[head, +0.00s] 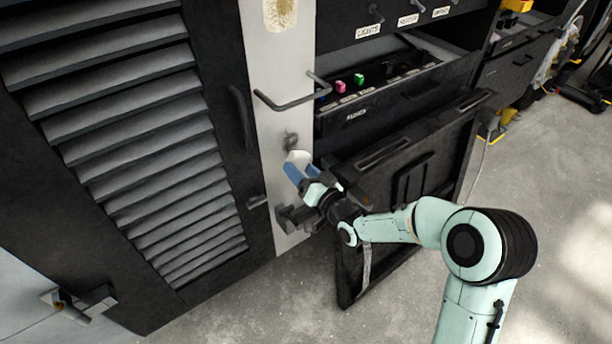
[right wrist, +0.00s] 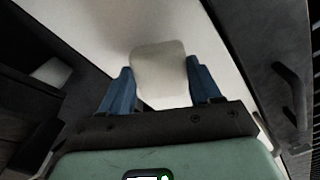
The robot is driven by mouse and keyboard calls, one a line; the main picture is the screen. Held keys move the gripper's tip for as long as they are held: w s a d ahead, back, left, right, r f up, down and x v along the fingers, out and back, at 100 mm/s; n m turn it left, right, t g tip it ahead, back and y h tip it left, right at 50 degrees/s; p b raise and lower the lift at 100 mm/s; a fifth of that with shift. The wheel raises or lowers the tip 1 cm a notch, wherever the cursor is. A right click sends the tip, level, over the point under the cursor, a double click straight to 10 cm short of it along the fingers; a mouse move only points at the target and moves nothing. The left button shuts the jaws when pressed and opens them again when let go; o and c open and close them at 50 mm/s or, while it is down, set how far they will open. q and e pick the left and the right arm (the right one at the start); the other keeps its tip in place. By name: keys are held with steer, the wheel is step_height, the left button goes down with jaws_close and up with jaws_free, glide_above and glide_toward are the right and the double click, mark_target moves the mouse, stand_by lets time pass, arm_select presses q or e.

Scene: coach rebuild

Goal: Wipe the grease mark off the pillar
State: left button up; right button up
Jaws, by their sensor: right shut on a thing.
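The pillar (head: 262,62) is a pale upright strip between a louvred door and a drawer unit. A grey smudge, the grease mark (head: 291,139), is on it below a bar handle. My right gripper (head: 298,172) is just below the smudge, its blue fingers shut on a white pad (head: 298,156). In the head view, the pad's upper edge lies close under the smudge; I cannot tell whether it touches the pillar. In the right wrist view the pad (right wrist: 160,72) sits between the fingers against a pale surface; no smudge shows there. My left gripper is not in view.
The bar handle (head: 290,98) juts out above the smudge. An open drawer (head: 395,95) and a tilted dark panel (head: 405,185) stand right of the pillar, near my right arm. The louvred door (head: 130,130) is on the left. A yellowish patch (head: 281,12) marks the pillar's top.

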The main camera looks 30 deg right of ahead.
mark_target(299, 158)
steer(key=shift+w+a+b, duration=0.1)
steer(key=shift+w+b, duration=0.25)
steer(key=shift+w, duration=0.75)
stand_by(0.6)
steer(key=shift+r, duration=0.1)
steer(key=shift+s+r+p, duration=0.15)
steer(key=shift+r+p, duration=0.95)
steer(key=shift+r, duration=0.6)
steer(key=shift+r+p, duration=1.85)
steer(key=shift+r, duration=1.45)
steer(key=shift+f, duration=0.1)
steer(key=shift+f+b, duration=3.8)
steer(key=shift+f, duration=0.7)
steer(key=shift+f+b, duration=0.45)
steer(key=shift+f, duration=0.1)
